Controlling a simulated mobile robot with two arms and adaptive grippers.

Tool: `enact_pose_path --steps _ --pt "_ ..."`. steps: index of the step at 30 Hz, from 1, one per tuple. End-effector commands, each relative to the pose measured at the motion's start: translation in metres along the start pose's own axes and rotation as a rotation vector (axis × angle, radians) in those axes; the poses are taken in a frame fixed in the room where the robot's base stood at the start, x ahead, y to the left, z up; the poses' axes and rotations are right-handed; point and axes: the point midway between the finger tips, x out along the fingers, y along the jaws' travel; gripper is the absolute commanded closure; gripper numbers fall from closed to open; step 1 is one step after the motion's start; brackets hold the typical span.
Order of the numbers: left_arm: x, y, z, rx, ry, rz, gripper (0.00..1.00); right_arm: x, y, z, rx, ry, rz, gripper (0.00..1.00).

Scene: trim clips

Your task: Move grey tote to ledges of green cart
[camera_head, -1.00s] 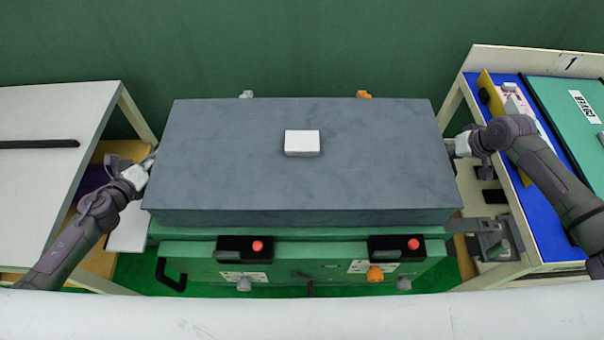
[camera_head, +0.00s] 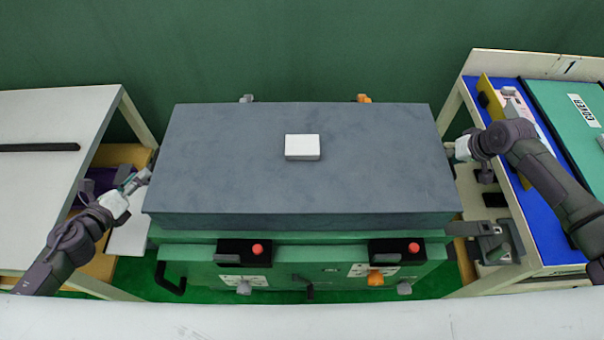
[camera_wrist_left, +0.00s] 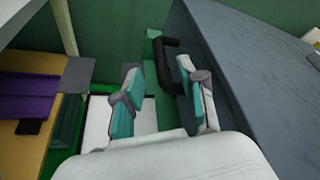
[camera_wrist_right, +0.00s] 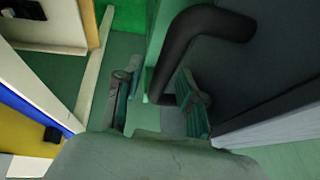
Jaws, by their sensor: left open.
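The grey tote (camera_head: 240,175) lies flat on top of the green cart (camera_head: 200,255), with a white block (camera_head: 302,147) on its lid. My left gripper (camera_head: 142,180) is open and empty, just left of the tote's left side. In the left wrist view, the open fingers (camera_wrist_left: 160,105) are apart from the tote (camera_wrist_left: 240,75), and a black cart handle (camera_wrist_left: 168,48) shows beyond them. My right gripper (camera_head: 452,150) is close to the tote's right side. In the right wrist view its fingers (camera_wrist_right: 158,103) are spread, with a black handle (camera_wrist_right: 190,45) beyond or between them.
A white table (camera_head: 45,190) stands at the left. A bench with a blue top (camera_head: 540,215) and a green cover (camera_head: 565,110) stands at the right. The cart's front has red buttons (camera_head: 257,249) and an orange knob (camera_head: 375,278). A green wall (camera_head: 300,50) closes the back.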

Motion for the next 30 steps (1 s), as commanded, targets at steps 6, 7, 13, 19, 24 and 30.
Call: enact_pose_path --steps 6,7,13,19,24,30 --pt "-0.032 0.000 -0.001 -0.003 0.001 0.001 0.59 0.000 0.000 0.000 0.000 0.000 0.000 0.60" --pt "-0.035 0.000 -0.001 -0.003 0.001 0.001 0.59 0.000 0.000 0.000 0.000 0.000 0.000 0.60" --pt "-0.043 0.000 0.000 -0.001 -0.001 0.000 0.59 -0.005 0.001 0.000 0.000 0.001 0.001 0.60" --pt "-0.043 0.000 0.000 -0.001 -0.001 0.000 0.59 -0.038 0.002 0.000 -0.003 0.002 0.003 0.60" --pt "-0.043 0.000 0.000 -0.001 -0.001 0.000 0.59 -0.076 0.001 0.000 -0.003 0.002 0.003 0.60" --pt "-0.043 0.000 0.000 -0.001 -0.001 0.000 0.59 -0.108 0.001 0.000 -0.001 0.001 0.002 0.60"
